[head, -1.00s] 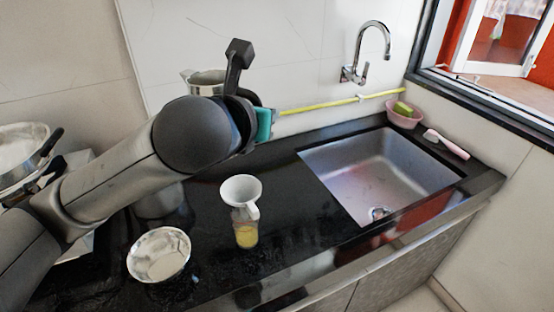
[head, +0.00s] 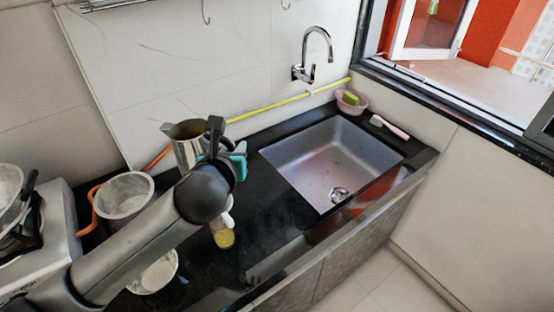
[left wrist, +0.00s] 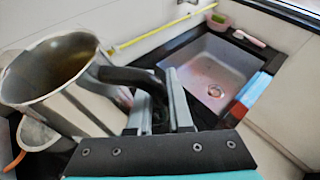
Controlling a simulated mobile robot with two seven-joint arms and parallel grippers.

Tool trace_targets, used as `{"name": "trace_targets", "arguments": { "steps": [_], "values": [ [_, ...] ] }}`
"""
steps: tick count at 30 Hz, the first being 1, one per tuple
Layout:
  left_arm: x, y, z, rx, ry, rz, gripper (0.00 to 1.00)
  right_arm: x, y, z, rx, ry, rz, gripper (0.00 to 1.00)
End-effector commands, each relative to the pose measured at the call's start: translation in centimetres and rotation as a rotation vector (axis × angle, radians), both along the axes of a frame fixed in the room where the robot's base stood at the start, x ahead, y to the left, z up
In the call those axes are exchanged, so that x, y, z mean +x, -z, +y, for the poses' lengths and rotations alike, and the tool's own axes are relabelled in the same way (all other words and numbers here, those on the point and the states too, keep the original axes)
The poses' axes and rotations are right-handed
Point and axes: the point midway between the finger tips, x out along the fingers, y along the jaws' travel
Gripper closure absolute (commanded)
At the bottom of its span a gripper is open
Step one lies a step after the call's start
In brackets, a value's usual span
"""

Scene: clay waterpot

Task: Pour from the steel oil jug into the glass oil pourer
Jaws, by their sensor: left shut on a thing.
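The steel oil jug (head: 187,143) is held up above the counter, mouth upward and roughly upright. My left gripper (head: 216,140) is shut on its black handle, which shows between the fingers (left wrist: 160,108) in the left wrist view. There the jug (left wrist: 75,105) fills the left side, its dark inside visible. The glass oil pourer (head: 224,239) stands on the black counter below and to the right of the jug, with yellow oil in its bottom. My arm hides much of its top and the white funnel there. My right gripper is not in view.
A steel bowl (head: 158,274) sits near the counter's front, partly behind my arm. A grey pot (head: 124,196) and a stove (head: 50,245) are on the left. The sink (head: 315,165) lies to the right under a tap (head: 313,55). Bare counter (head: 262,225) lies between pourer and sink.

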Motion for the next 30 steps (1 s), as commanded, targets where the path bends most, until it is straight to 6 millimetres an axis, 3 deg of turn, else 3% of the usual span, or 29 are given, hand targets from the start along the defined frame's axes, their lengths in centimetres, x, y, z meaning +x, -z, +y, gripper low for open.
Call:
{"name": "trace_targets", "arguments": {
  "steps": [1, 15, 22, 30],
  "values": [
    [-0.1, -0.3, -0.7, -0.003, 0.011, 0.003, 1.00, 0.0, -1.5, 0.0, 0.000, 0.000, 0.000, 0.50],
    [-3.3, 2.5, -6.7, -0.027, 0.137, 0.011, 1.00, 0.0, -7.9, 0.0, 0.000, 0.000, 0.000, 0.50],
    [-4.5, 3.3, -8.4, -0.032, 0.178, 0.010, 1.00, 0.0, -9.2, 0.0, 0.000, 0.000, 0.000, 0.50],
    [-4.7, 4.1, -8.6, -0.079, 0.184, 0.027, 1.00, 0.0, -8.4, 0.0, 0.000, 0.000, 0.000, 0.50]
  ]
}}
